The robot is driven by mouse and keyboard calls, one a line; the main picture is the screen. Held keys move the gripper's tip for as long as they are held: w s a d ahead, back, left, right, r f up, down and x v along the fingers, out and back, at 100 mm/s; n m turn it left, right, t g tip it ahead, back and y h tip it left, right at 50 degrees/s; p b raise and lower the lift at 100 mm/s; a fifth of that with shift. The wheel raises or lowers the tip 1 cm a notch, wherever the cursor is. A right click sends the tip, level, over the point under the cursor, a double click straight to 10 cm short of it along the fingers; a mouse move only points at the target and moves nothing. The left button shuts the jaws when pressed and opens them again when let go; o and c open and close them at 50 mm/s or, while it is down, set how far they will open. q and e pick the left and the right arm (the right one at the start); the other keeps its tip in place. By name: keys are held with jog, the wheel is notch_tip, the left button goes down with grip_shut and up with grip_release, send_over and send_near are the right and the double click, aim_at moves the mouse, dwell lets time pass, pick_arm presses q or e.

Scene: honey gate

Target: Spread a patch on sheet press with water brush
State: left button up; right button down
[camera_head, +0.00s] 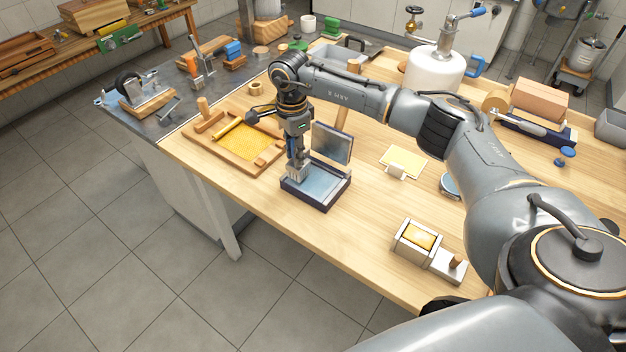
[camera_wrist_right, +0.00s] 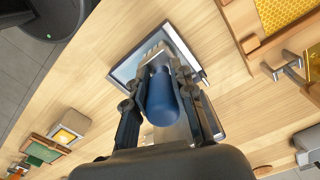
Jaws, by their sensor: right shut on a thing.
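The sheet press (camera_head: 325,186) is a dark, shallow frame with a pale blue-grey bed, open on the wooden table, its lid (camera_head: 333,143) raised at the back. In the right wrist view, part of the press (camera_wrist_right: 127,68) shows beyond the brush. My right gripper (camera_head: 295,150) is shut on the water brush, pointing down over the press's left part. The brush's blue handle (camera_wrist_right: 162,98) shows between the fingers in the wrist view. Its pale head (camera_head: 297,172) is low at the bed; whether it touches is unclear. My left gripper is out of view.
A wooden tray with a yellow honeycomb sheet (camera_head: 247,142) lies left of the press. A yellow sheet (camera_head: 404,160) lies to the right. A metal box with yellow contents (camera_head: 418,238) stands near the front edge. Bare table lies between that box and the press.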

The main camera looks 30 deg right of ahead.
jog(key=shift+f, duration=0.55)
jog(key=shift+f, duration=0.25)
jog(key=shift+s+d, duration=0.45)
jog(key=shift+s, duration=0.65)
jog(key=shift+s+d, duration=0.45)
jog(key=shift+s, duration=0.7)
jog(key=shift+s+d, duration=0.45)
jog(key=shift+s, duration=0.65)
notch_tip(320, 180, up, 2)
jog(key=shift+w+r, duration=0.1)
jog(key=shift+w, duration=0.05)
jog(key=c, duration=1.7)
grip_release()
jog(key=shift+c, duration=0.2)
grip_shut()
jog(key=shift+w+d+f, duration=0.15)
jog(key=shift+w+d, duration=0.2)
jog(key=shift+d, duration=0.45)
jog(key=shift+w+d+f, duration=0.1)
jog(key=shift+w+d, duration=0.2)
jog(key=shift+d, duration=0.45)
